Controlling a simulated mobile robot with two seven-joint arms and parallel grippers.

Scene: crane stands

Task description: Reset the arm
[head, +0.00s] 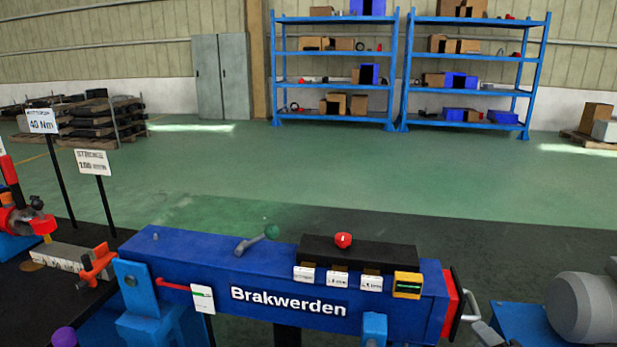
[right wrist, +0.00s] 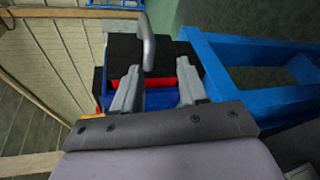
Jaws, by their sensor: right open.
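My right gripper (right wrist: 157,88) is open in the right wrist view, its two grey fingers spread with nothing held between them. Beyond them is the red end plate of the blue beam, with a curved grey handle (right wrist: 148,42) crossing the space ahead of the fingers. In the head view the blue beam marked "Brakwerden" (head: 205,262) lies across the lower middle. Its handle (head: 470,306) sticks out at the right end, and a grey part of my right gripper (head: 487,334) shows just below it. I cannot tell whether they touch. My left gripper is not in view.
A black box with a red button (head: 343,240) and a yellow device (head: 407,285) sit on the beam. Signs on posts (head: 93,162) stand at the left. The green floor (head: 330,185) behind is clear up to blue shelves (head: 333,84).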

